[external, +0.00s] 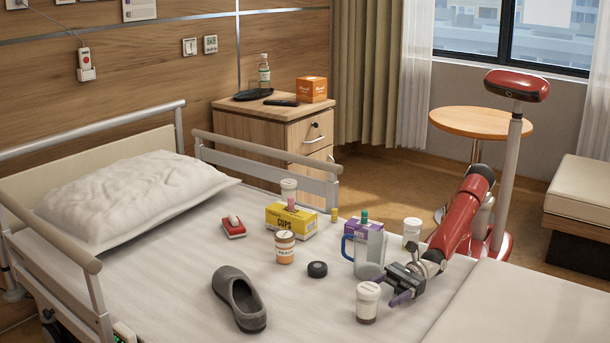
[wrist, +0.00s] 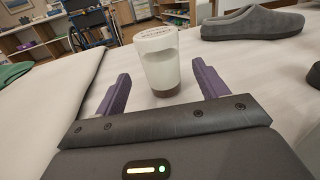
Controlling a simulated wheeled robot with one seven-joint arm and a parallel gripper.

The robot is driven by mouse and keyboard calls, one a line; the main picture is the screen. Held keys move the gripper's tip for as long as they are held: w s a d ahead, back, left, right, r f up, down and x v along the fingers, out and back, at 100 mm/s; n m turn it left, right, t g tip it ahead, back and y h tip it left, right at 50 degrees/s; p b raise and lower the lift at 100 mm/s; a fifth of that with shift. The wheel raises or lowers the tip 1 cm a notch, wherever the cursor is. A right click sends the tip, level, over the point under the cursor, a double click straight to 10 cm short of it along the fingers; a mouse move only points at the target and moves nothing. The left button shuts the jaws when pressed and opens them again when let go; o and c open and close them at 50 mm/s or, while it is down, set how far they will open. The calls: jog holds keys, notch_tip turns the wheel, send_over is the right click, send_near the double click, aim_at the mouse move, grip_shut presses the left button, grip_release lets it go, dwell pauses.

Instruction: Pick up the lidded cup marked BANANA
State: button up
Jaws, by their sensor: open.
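Several lidded cups stand on the bed, and I cannot read BANANA on any of them. The nearest is a clear cup with a white lid and brown bottom (external: 367,303); it also shows upright in the wrist view (wrist: 160,66), its lid print too small to read. My gripper (external: 390,287) is open and empty. In the wrist view its purple fingers point toward this cup, which stands just beyond and between them. Another cup has orange contents (external: 284,250), one is pinkish (external: 289,193), and one is white (external: 412,232) behind my arm.
A clear jug (external: 369,258) with a blue handle stands close behind my gripper. A purple box (external: 361,229), yellow box (external: 291,220), black round item (external: 317,269), red item (external: 233,228) and grey slipper (external: 239,298) lie around. The bed (external: 160,285) is bare at front left.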

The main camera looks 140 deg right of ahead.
jog(key=shift+o, duration=0.8)
jog(key=shift+r, duration=0.1)
